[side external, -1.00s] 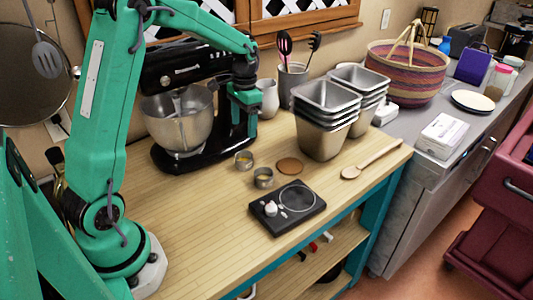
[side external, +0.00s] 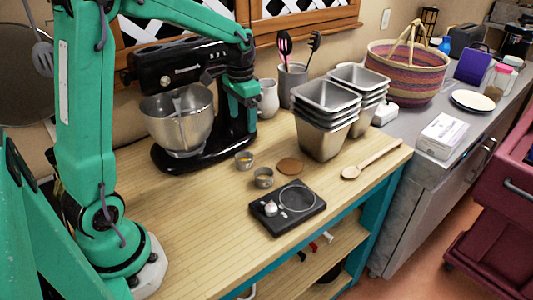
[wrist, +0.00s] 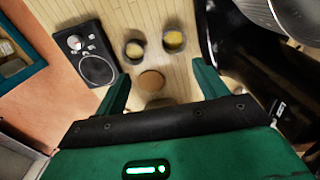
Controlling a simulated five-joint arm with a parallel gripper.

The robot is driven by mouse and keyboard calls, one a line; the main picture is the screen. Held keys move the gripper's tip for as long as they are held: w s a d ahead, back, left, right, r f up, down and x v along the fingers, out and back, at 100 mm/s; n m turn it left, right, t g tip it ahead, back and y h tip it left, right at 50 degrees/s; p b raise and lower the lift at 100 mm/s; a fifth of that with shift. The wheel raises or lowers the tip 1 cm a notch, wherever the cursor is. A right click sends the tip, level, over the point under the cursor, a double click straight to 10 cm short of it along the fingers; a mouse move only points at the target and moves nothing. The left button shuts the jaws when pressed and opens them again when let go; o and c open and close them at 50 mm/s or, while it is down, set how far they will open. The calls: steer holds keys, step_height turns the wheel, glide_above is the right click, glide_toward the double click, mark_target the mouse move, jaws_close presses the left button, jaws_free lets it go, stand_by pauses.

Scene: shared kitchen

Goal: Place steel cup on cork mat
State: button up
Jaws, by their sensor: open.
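Two small steel cups stand side by side on the wooden worktop. The nearer cup (side external: 264,178) looks mostly empty; it also shows in the wrist view (wrist: 134,50). The farther cup (side external: 244,160) holds something yellow; it also shows in the wrist view (wrist: 173,41). The cork mat (side external: 290,166) is a flat brown disc lying bare to the right of the cups; it also shows in the wrist view (wrist: 151,82). My gripper (side external: 241,117) is open and empty, above the worktop beside the stand mixer. Its two fingers (wrist: 160,76) frame the mat in the wrist view.
A black stand mixer (side external: 190,75) with a steel bowl is close to my gripper. Stacked metal pans (side external: 325,125) stand behind the mat. A wooden spoon (side external: 372,160) lies at right.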

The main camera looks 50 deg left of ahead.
steer(key=s+d+r+t, duration=0.2)
steer(key=s+d, duration=0.3)
steer(key=s, duration=0.4)
steer(key=s+d+r+t, duration=0.3)
steer(key=s+d+r, duration=0.2)
steer(key=s, duration=0.4)
steer(key=shift+d+r+n+t, duration=0.2)
steer(key=shift+d+n+t, duration=0.1)
steer(key=shift+d, duration=0.25)
steer(key=shift+o, duration=0.5)
steer(key=shift+w, duration=0.2)
